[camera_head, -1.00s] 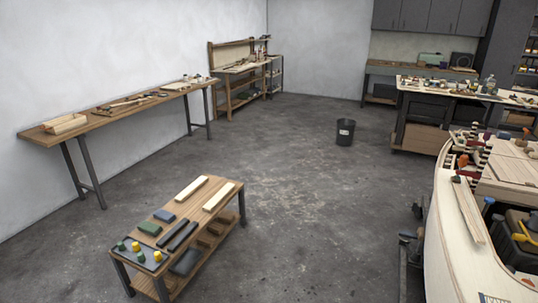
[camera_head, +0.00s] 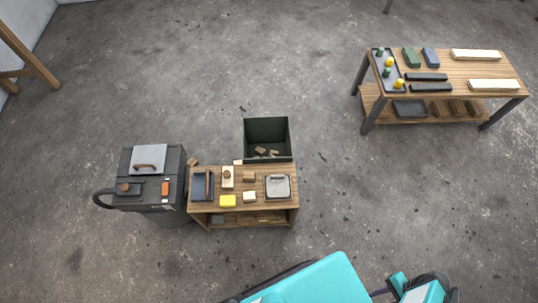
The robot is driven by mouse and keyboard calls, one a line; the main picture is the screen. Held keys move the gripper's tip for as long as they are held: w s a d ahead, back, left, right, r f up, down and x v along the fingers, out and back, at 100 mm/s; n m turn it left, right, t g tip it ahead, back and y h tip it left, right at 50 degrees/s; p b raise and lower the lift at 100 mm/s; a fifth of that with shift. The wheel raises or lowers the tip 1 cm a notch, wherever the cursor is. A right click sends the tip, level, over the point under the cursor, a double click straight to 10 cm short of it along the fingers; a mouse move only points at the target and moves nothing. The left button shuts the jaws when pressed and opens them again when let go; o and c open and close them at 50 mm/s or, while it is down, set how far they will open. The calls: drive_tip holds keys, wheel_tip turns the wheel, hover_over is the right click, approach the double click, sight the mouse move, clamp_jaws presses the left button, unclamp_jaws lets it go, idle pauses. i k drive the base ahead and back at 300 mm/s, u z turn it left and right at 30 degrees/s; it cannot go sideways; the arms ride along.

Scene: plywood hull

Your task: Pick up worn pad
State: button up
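A low wooden bench (camera_head: 205,207) stands left of centre and holds several small pad-like pieces. Among them are a yellow pad (camera_head: 228,201), a pale cream pad (camera_head: 249,196), a small brown block (camera_head: 249,177) and a pale block with a brown knob (camera_head: 227,178). I cannot tell which piece is the worn pad; they are too small to show wear. Teal parts of my own body show at the bottom edge. My gripper's fingers cannot be made out in this view.
A dark open bin (camera_head: 267,131) with scraps inside stands behind the bench. A dark wheeled machine with a hose (camera_head: 153,160) stands at its left. A dark tray (camera_head: 203,186) and grey metal box (camera_head: 277,187) sit on the bench. Another workbench (camera_head: 450,75) is at upper right; floor between is clear.

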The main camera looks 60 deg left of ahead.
sight(277, 185)
drive_tip(key=z, duration=0.1)
drive_tip(key=k, duration=0.35)
drive_tip(key=u, duration=2.35)
drive_tip(key=i, duration=0.6)
drive_tip(key=z, duration=0.05)
